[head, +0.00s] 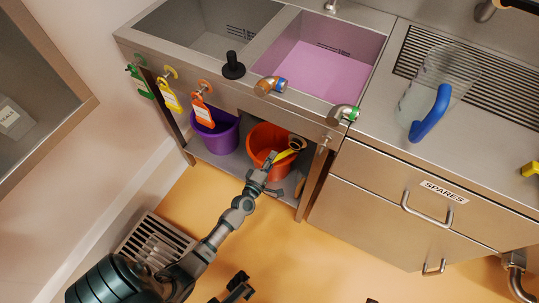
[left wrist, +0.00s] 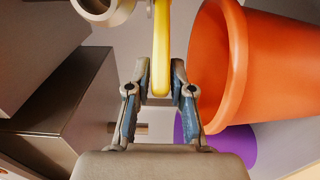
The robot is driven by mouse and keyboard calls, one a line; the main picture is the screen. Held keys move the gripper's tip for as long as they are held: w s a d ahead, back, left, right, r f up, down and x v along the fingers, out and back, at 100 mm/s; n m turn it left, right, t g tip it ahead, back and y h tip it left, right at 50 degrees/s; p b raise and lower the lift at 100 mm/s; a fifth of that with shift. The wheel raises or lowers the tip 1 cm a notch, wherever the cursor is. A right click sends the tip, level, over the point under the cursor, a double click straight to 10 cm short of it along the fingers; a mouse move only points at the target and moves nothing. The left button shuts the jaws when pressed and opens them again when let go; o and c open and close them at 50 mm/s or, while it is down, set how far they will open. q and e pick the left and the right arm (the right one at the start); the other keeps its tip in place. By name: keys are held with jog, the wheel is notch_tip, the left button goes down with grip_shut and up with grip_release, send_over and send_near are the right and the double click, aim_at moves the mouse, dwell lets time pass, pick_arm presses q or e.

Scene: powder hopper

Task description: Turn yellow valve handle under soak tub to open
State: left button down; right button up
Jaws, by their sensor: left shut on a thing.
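The soak tub, seemingly the right basin with pink liquid (head: 325,68), is set in the steel counter. Under it is the yellow valve handle (head: 284,155), beside a pale round pipe end (head: 297,143) and above the orange bucket (head: 262,140). My left gripper (head: 268,171) reaches in from the front and is shut on the handle. In the left wrist view the yellow handle (left wrist: 161,45) runs down between the fingers (left wrist: 160,85), with the pipe end (left wrist: 103,8) at upper left. Dark finger-like parts at the bottom edge, likely my right gripper (head: 236,287), are cut off.
The orange bucket (left wrist: 215,65) is close to the right of my left gripper, with a purple bucket (head: 214,132) beyond. Both stand on a low shelf (head: 235,162) between table legs. A SPARES drawer (head: 385,203) stands to the right; the floor in front is open.

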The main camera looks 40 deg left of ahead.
pick_arm(q)
jog(key=shift+s+d+f, duration=0.1)
jog(key=shift+d+f, duration=0.1)
jog(key=shift+f, duration=0.2)
jog(key=shift+s+d+p, duration=0.15)
jog(key=shift+d+p, duration=0.05)
jog(key=shift+d, duration=0.45)
jog(key=shift+s+d+p, duration=0.15)
jog(key=shift+d, duration=1.8)
jog(key=c, duration=1)
grip_release()
jog(key=shift+a, duration=0.1)
jog(key=shift+c, duration=0.2)
jog(key=shift+a+r, duration=0.1)
jog(key=shift+r, duration=0.05)
